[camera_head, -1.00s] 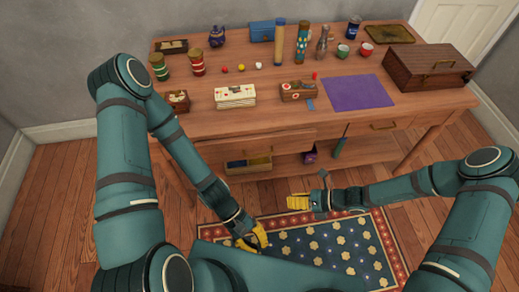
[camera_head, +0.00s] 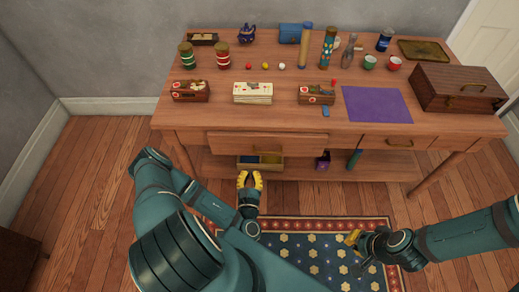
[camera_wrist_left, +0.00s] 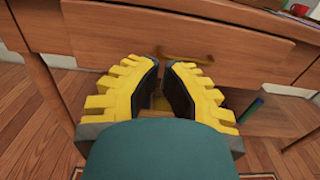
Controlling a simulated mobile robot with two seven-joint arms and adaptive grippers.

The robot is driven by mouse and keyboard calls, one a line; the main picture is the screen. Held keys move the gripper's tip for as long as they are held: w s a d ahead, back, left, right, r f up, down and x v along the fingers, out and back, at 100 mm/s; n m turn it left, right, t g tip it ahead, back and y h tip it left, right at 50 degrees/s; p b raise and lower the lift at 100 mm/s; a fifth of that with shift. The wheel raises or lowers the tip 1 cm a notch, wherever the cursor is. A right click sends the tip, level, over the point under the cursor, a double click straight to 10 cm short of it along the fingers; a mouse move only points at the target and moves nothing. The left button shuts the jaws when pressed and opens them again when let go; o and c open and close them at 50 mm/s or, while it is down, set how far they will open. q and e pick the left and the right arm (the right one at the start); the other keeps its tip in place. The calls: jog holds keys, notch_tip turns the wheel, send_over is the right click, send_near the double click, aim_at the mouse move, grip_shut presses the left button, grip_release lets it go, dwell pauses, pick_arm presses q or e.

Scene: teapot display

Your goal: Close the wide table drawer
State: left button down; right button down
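The wide table drawer (camera_head: 230,146) is under the left and middle part of the wooden tabletop. Its front stands somewhat out from the table frame. In the left wrist view the drawer front (camera_wrist_left: 110,31) fills the upper part, with a brass handle (camera_wrist_left: 190,55) near the fingertips. My left gripper (camera_head: 250,174) is below and in front of the drawer, fingers pointing at it. It is empty, with a narrow gap between its fingertips (camera_wrist_left: 169,65); contact with the drawer cannot be made out. My right gripper (camera_head: 352,240) is over the rug, apart from the table; its finger opening is unclear.
The tabletop holds jars, card boxes, a purple mat (camera_head: 376,105) and a wooden chest (camera_head: 457,90). A small closed-looking drawer (camera_head: 390,142) is at the right. A lower shelf holds an open box (camera_head: 260,161). A patterned rug (camera_head: 315,252) lies in front.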

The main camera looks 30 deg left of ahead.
aim_at(252, 139)
pick_arm(q)
jog(key=b+x, duration=0.3)
jog(key=x, duration=1)
jog(key=shift+w+a, duration=0.25)
jog(key=shift+a, duration=0.1)
jog(key=shift+a, duration=0.1)
